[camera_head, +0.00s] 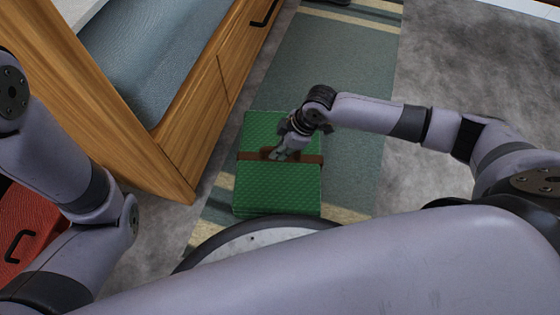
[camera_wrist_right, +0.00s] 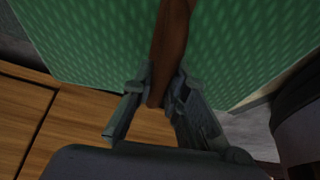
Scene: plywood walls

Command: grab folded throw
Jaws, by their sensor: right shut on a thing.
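The folded throw (camera_head: 275,192) is a green, box-shaped bundle with a brown strap (camera_head: 310,158) around its middle. It sits low in front of my base in the head view. My right gripper (camera_head: 279,154) is at the strap on top of it, shut on the strap. In the right wrist view the green throw (camera_wrist_right: 90,40) fills the top, and the brown strap (camera_wrist_right: 170,45) runs down between the fingers of my right gripper (camera_wrist_right: 158,98). My left arm shows at the left of the head view, but its gripper is out of view.
A wooden bed frame or drawer unit (camera_head: 190,135) with a blue-grey cushion (camera_head: 150,50) stands close on the left. A red box with a black handle (camera_head: 30,225) is at the lower left. A striped rug (camera_head: 335,60) lies on grey floor, clear beyond the throw.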

